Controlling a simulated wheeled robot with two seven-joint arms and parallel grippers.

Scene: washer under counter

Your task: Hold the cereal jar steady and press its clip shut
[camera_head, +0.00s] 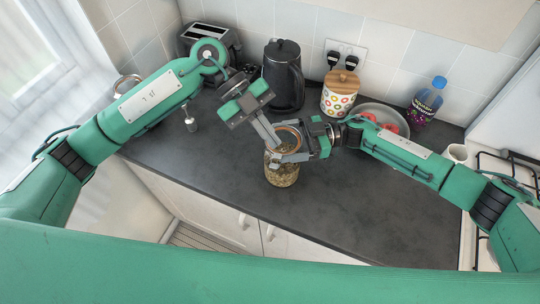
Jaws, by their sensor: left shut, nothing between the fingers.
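The cereal jar (283,176) is clear glass with tan contents and an orange-brown rim at its top. It stands upright on the dark counter, near the front edge. My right gripper (284,147) reaches in from the right with its fingers around the upper part of the jar, gripping it. My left gripper (272,141) points down from the upper left, its fingers shut and empty. Its tips are at the jar's top, by the rim; whether they touch it I cannot tell. The clip is too small and too covered by the grippers to make out.
A black kettle (284,77), a dotted canister with a wooden lid (340,93), a bowl with red items (371,112) and a dark bottle with a blue cap (427,102) stand behind. A toaster (196,38) is at the back left. The counter (350,200) is clear at front right.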

